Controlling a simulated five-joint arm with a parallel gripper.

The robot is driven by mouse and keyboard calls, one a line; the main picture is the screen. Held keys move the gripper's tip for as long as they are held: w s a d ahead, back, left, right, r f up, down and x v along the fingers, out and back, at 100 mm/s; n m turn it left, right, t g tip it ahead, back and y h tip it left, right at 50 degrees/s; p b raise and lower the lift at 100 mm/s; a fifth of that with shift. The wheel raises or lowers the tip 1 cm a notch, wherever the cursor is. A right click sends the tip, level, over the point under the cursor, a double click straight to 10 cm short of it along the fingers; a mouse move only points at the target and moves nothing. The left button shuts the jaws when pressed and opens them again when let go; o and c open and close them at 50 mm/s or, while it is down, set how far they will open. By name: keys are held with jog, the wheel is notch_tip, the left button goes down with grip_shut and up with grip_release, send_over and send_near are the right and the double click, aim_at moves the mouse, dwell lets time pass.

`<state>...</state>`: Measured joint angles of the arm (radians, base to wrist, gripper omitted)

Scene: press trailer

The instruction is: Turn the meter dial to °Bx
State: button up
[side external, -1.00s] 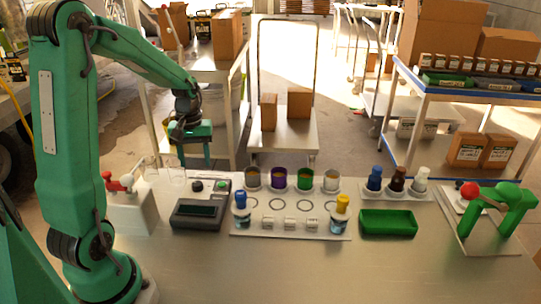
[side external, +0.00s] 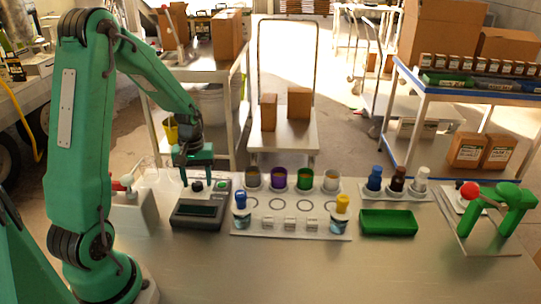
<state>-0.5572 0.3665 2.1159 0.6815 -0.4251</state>
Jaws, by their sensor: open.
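The meter (side external: 200,208) is a dark grey box with a greenish display, at the left of the metal table. A black dial (side external: 196,186) sits on its top rear part, with a green button (side external: 221,184) to its right. The dial's markings are too small to read. My gripper (side external: 196,180) points down over the dial, its green fingers open, one on each side of it. I cannot tell whether the fingers touch the dial.
A white box with a red-knobbed lever (side external: 127,181) stands left of the meter. Right of it is a white rack (side external: 290,235) with cups and bottles. A green tray (side external: 388,223) and a green press (side external: 505,207) stand farther right. The table front is clear.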

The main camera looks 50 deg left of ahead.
jog(key=shift+f, duration=0.3)
jog(key=c, duration=1)
jog(key=shift+o, duration=0.2)
jog(key=shift+m, duration=0.5)
jog(key=shift+w+m, duration=0.1)
jog(key=shift+m, duration=0.5)
jog(key=m, duration=0.4)
jog(key=shift+r, duration=0.1)
jog(key=m, duration=0.5)
jog(key=shift+d+m+t, duration=0.15)
jog(key=shift+m+t, duration=0.15)
jog(key=shift+s, duration=0.2)
